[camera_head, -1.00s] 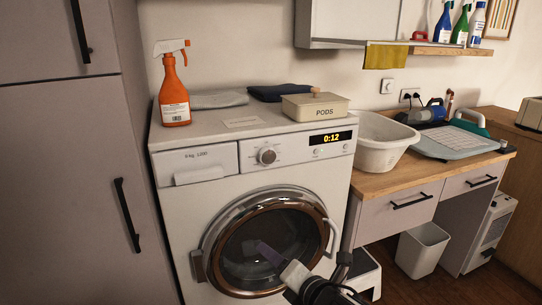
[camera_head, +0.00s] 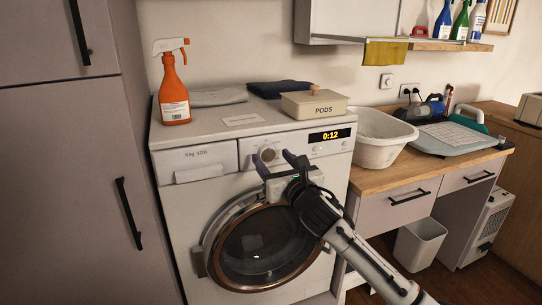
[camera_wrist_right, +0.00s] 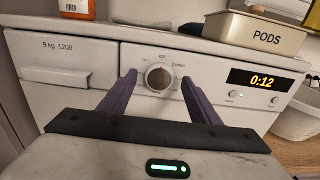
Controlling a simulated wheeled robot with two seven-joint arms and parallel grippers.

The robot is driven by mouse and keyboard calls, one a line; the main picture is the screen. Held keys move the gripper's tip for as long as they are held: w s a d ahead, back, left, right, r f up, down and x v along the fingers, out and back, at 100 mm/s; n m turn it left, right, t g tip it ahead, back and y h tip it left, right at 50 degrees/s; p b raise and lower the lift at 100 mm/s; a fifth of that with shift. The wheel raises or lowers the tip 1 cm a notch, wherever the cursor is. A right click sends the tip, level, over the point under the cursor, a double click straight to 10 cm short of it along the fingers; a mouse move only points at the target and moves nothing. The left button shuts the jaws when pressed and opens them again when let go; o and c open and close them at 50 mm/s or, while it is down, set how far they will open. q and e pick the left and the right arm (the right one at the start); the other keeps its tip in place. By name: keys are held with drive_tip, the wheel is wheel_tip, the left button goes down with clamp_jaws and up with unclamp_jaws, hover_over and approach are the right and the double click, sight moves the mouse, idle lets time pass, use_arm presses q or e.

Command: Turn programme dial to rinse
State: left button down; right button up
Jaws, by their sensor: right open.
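The programme dial (camera_head: 268,153) is a round silver knob on the washing machine's (camera_head: 180,225) front panel. In the right wrist view the dial (camera_wrist_right: 158,77) shows a red mark near its top, towards the label "Off", with "Cotton" to its right; the other labels are too small to read. My right gripper (camera_head: 276,159) is open in front of the panel. In the wrist view its two purple fingers (camera_wrist_right: 158,80) stand on either side of the dial, with gaps between them and it. Whether the fingertips touch the panel is unclear. My left gripper is not in view.
The display (camera_head: 330,135) reads 0:12, right of the dial. The detergent drawer (camera_head: 195,162) is left of it. An orange spray bottle (camera_head: 173,90) and a PODS box (camera_head: 313,105) stand on top. The round door (camera_head: 215,265) is below. A white basin (camera_head: 375,152) stands on the counter.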

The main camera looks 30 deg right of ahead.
drive_tip(key=shift+x, duration=0.9)
drive_tip(key=c, duration=1)
drive_tip(key=shift+m, duration=0.3)
